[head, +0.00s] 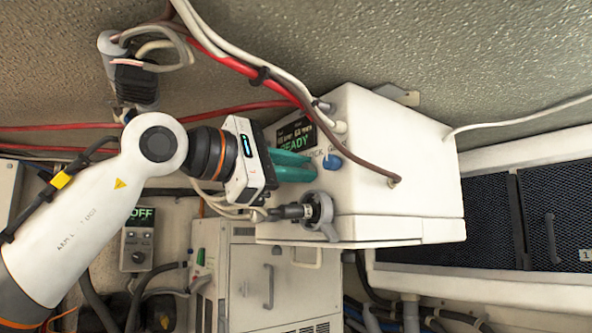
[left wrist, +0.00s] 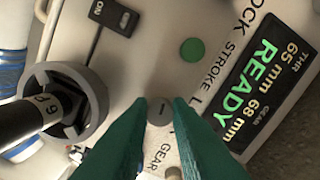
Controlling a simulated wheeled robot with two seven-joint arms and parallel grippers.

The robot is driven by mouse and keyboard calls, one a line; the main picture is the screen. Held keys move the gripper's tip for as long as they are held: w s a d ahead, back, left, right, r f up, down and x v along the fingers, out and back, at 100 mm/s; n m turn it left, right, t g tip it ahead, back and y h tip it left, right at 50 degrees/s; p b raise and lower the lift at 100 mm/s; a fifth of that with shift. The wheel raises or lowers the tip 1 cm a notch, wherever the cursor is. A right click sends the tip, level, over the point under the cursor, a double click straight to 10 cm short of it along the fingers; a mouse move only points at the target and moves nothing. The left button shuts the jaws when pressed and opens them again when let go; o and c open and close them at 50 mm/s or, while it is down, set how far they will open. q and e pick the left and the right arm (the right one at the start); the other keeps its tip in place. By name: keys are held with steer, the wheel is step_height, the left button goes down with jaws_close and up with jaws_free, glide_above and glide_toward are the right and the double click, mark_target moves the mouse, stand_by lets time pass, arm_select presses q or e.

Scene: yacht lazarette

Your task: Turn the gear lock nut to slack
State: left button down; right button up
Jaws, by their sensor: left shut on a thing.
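A small grey round nut (left wrist: 160,111) with a dark line across its face sits between my left fingertips in the left wrist view. The word GEAR is printed beside it, so I take it for the gear lock nut. My left gripper (head: 314,166) reaches the white control box (head: 405,165) from the left in the head view, its green fingers shut on the nut. In the left wrist view the fingertips (left wrist: 160,105) touch it from both sides. The head view hides the nut behind the fingers. My right gripper is not in view.
A display (left wrist: 262,85) reads READY, THR 65 mm, GEAR 68 mm. A black lever in a grey collar (left wrist: 65,100), a green round spot (left wrist: 192,49) and an ON switch (left wrist: 114,18) are close by.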

arm_select(q)
steer(key=shift+f, duration=0.15)
stand_by(0.3)
steer(key=c, duration=1.3)
jaws_free()
steer(key=shift+c, duration=0.2)
steer(key=shift+a, duration=0.1)
steer(key=shift+s, duration=0.1)
steer(key=b+v, duration=0.4)
steer(key=v, duration=0.8)
